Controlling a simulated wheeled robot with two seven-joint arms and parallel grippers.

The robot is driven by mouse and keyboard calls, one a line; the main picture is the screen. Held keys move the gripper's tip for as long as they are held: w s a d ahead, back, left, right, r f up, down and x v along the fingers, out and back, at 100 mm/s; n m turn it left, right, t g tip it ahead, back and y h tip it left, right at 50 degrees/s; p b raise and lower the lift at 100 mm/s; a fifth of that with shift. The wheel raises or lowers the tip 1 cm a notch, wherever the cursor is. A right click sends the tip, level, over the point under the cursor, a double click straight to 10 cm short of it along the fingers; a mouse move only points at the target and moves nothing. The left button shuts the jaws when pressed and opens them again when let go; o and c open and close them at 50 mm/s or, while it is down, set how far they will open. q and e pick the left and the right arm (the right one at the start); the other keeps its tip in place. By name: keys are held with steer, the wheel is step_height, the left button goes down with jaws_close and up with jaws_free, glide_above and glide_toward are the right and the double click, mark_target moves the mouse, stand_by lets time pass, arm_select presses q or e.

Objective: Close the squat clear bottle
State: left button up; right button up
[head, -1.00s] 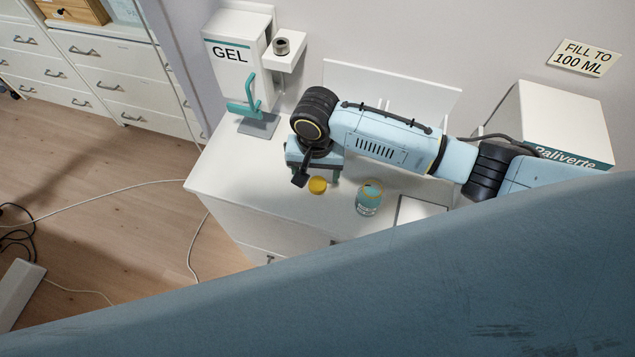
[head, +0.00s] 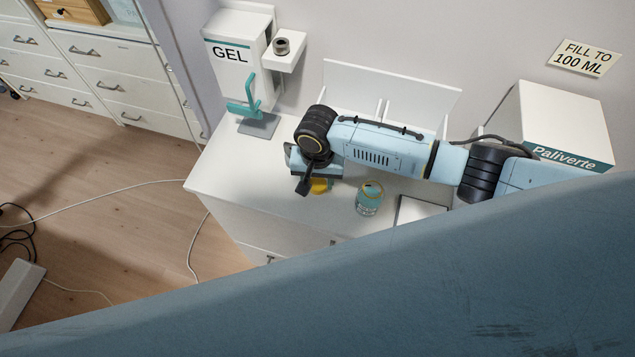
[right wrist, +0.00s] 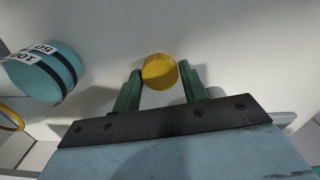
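The squat clear bottle (head: 369,198) stands upright on the white cabinet top, with teal contents and yellow at its top. In the right wrist view the bottle (right wrist: 42,72) is at the left, with "100" and "50" marks and dark bands. A yellow cap (head: 319,186) lies on the cabinet top, left of the bottle, partly hidden by my right gripper in the head view. My left gripper is not in view.
A gel dispenser (head: 234,65) stands at the back left of the cabinet top (head: 222,170). A white box marked "Paliverte" (head: 562,110) is at the right. A pale flat item (head: 420,211) lies right of the bottle. A sign (head: 585,57) reads "FILL TO 100 ML".

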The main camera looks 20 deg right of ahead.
mark_target(318, 183)
steer(key=c, duration=0.4)
steer(key=shift+r, duration=0.1)
step_height(318, 183, up, 10)
steer(key=shift+f, duration=0.1)
stand_by(0.5)
